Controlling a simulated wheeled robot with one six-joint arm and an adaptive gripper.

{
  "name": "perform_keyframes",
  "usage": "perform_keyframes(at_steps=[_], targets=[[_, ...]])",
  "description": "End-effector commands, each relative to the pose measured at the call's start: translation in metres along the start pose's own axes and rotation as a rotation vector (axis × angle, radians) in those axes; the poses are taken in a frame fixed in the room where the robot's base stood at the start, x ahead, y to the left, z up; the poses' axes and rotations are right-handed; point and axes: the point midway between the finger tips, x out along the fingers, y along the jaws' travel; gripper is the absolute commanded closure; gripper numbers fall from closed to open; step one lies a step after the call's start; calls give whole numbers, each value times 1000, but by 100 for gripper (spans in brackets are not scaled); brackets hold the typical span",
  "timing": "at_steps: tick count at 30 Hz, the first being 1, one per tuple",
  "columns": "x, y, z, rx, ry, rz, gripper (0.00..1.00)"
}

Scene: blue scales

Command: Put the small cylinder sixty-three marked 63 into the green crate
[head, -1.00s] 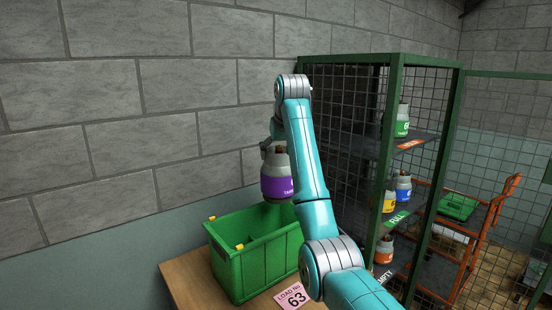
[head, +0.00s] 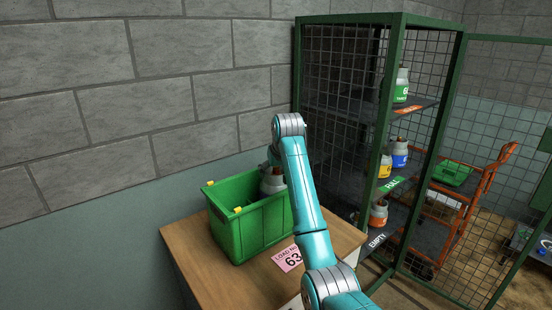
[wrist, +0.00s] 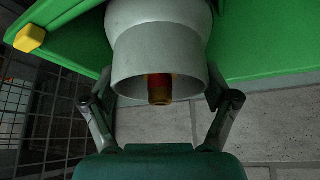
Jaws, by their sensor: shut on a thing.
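The small cylinder (head: 273,182) is grey-white with a collar at its top. Its lower part is hidden behind the near wall of the green crate (head: 250,232), so it hangs partly inside at the crate's right end. I cannot read its number now. My gripper (wrist: 160,103) is shut on the cylinder (wrist: 158,50), with a finger on each side of its collar in the wrist view. The crate (wrist: 262,38) shows around it there. I cannot tell whether the cylinder touches the crate floor.
The crate stands on a wooden table (head: 215,280) with a pink card reading LOAD NO 63 (head: 288,258). To the right is a green mesh cage (head: 385,140) with several cylinders on shelves. An orange trolley (head: 470,210) with a green crate (head: 452,173) stands beyond.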

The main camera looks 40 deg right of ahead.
Motion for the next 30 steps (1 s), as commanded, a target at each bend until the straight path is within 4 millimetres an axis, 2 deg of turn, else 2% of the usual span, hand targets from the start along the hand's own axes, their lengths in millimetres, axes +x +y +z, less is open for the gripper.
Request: perform_keyframes(at_steps=[3, 11, 21, 30], targets=[[10, 0, 5, 0, 6, 0, 83], [20, 0, 11, 0, 5, 0, 83], [50, 0, 28, 0, 6, 0, 83], [52, 0, 29, 0, 6, 0, 83]])
